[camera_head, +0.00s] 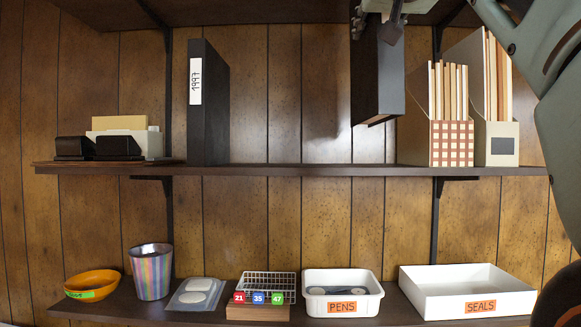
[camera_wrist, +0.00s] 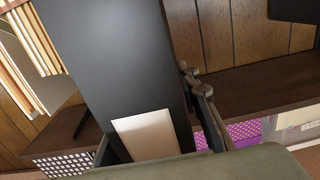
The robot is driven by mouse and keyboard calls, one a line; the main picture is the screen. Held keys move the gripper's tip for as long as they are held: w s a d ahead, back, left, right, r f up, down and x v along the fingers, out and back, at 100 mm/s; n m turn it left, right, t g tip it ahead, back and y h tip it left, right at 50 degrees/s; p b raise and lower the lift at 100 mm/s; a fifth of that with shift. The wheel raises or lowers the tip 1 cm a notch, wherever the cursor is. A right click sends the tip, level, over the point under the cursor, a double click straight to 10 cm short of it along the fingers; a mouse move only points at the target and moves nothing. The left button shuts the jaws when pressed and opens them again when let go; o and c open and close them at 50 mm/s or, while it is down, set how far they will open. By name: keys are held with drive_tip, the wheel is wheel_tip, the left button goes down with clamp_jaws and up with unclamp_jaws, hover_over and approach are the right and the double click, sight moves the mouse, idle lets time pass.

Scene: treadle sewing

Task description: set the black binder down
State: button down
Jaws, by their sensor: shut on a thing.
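My gripper (camera_head: 391,25) is shut on a black binder (camera_head: 377,85) near its top end. The binder hangs upright with its lower end above the upper shelf (camera_head: 320,171), apart from it. In the wrist view the held binder (camera_wrist: 105,50) fills the middle and shows a pale label; one finger shows at its right edge. A second black binder (camera_head: 208,110) with a white spine label stands upright on the upper shelf, left of the held one.
A checked magazine file (camera_head: 451,145) and a plain file (camera_head: 496,150) stand just right of the held binder. The shelf between the standing binder and the files is clear. A letter holder (camera_head: 125,135) sits far left. Bins, including a PENS tray (camera_head: 343,290), line the lower shelf.

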drive_tip(key=w+p, duration=0.9)
drive_tip(key=w, duration=1.1)
wheel_tip(320, 180, down, 6)
drive_tip(key=shift+f, duration=0.15)
drive_tip(key=shift+a+b, duration=0.1)
drive_tip(key=shift+b, duration=0.2)
